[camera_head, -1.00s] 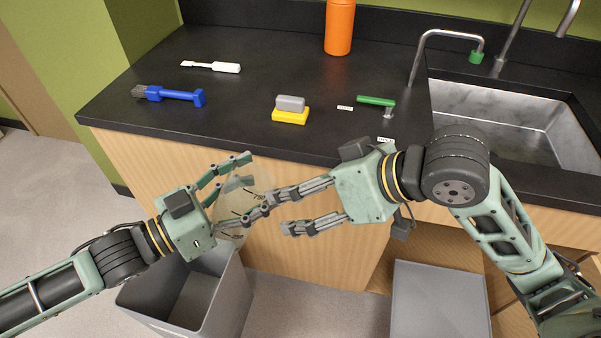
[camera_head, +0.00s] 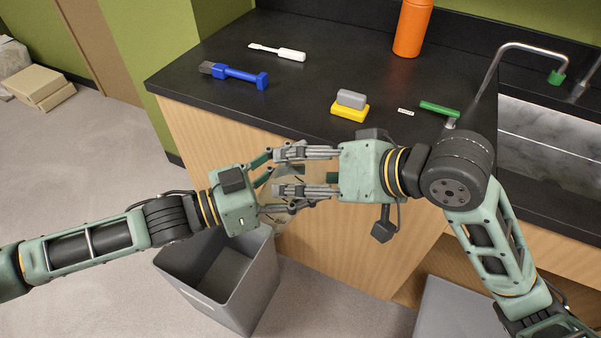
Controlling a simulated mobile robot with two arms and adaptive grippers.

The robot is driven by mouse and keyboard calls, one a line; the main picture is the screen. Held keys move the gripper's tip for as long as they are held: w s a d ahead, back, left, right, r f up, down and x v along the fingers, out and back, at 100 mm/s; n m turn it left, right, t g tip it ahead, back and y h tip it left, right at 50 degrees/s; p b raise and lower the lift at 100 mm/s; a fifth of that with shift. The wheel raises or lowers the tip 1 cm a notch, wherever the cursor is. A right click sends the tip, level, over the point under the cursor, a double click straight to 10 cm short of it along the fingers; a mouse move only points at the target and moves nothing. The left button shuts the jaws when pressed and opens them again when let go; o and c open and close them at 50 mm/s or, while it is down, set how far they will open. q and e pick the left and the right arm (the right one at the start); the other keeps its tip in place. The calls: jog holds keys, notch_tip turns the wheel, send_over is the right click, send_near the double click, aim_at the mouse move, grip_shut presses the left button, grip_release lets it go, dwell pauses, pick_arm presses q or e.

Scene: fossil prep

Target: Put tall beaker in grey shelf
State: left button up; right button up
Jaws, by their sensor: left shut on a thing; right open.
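The tall beaker (camera_head: 291,173) is clear and faintly tinted, with dark markings, and is mostly hidden behind the fingers. My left gripper (camera_head: 279,184) is shut on it and holds it in the air in front of the counter. My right gripper (camera_head: 281,171) is open, and its fingers reach left across the beaker, overlapping the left fingers. I cannot tell whether they touch the beaker. No grey shelf can be made out for certain; a flat grey surface (camera_head: 455,312) shows at the bottom right.
A grey open bin (camera_head: 268,290) stands on the floor below the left gripper. The black counter (camera_head: 330,65) holds a blue brush (camera_head: 233,75), a white-handled tool (camera_head: 279,52), a yellow-and-grey block (camera_head: 350,108), a green-handled item (camera_head: 440,109) and an orange bottle (camera_head: 413,27). A sink (camera_head: 545,140) is at right.

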jog(key=shift+x, duration=1.4)
jog(key=c, duration=1.1)
pick_arm(q)
jog(key=o, duration=2.1)
pick_arm(e)
jog(key=shift+c, duration=0.7)
pick_arm(q)
jog(key=shift+o, duration=0.2)
